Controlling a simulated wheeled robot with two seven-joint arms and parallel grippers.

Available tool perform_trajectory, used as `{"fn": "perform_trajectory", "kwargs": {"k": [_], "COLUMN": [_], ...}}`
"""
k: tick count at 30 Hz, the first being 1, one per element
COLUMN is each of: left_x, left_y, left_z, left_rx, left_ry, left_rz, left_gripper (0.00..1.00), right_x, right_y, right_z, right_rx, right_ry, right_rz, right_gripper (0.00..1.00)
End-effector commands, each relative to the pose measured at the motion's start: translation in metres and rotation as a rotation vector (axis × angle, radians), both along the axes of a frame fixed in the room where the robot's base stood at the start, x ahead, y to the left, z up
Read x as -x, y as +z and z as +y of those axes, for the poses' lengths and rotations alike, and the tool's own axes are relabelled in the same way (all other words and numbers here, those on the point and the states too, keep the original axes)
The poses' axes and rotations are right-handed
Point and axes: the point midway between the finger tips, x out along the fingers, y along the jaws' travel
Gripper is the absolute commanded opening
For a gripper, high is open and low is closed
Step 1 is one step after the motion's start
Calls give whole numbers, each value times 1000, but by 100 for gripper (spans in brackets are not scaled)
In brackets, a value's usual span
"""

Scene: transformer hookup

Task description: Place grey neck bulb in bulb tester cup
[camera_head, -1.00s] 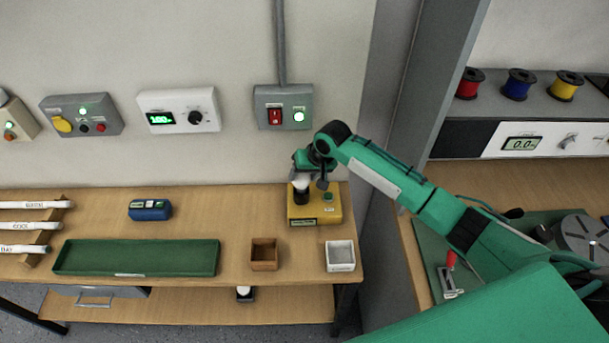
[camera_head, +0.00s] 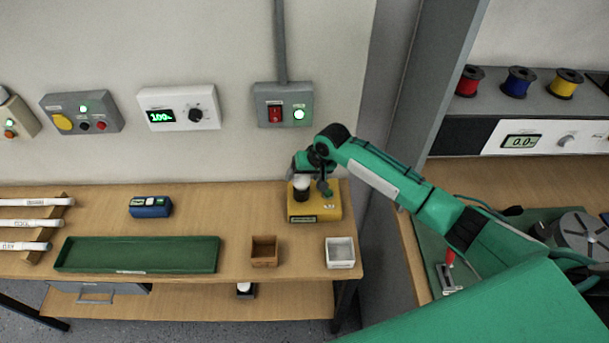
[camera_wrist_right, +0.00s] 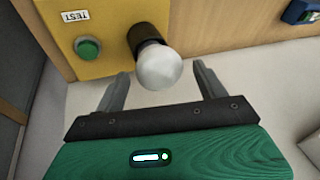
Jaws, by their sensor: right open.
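The white round bulb (camera_head: 301,182) stands in the black cup (camera_head: 301,195) on the yellow bulb tester (camera_head: 328,208). In the right wrist view the bulb's globe (camera_wrist_right: 160,67) sticks out of the dark cup (camera_wrist_right: 146,36); its neck is hidden, so I cannot tell the neck's colour. My right gripper (camera_head: 313,188) is at the tester. In the wrist view its open fingers (camera_wrist_right: 161,75) stand apart on either side of the globe, with gaps, near its outer end. My left gripper is not in view.
The tester has a green button (camera_wrist_right: 88,48). A brown box (camera_head: 264,252), a white box (camera_head: 340,254) and a green tray (camera_head: 135,256) stand on the bench. A blue device (camera_head: 150,208) is further back. A wall switch box (camera_head: 284,105) hangs above the tester.

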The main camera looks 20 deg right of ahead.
Motion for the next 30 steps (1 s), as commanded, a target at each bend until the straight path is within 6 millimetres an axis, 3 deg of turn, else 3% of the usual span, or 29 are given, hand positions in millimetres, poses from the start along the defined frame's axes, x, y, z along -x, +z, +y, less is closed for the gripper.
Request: {"fn": "perform_trajectory", "kwargs": {"k": [5,18,30], "left_x": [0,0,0], "left_y": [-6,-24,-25], "left_z": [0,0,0], "left_rx": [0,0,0], "left_ry": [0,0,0], "left_rz": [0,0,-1], "left_gripper": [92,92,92], "right_x": [6,33,37], "right_y": [20,97,110], "right_z": [-7,-29,-32], "right_rx": [0,0,-1], "right_ry": [0,0,0], "right_rz": [-3,-3,0], "right_gripper": [73,73,73]}}
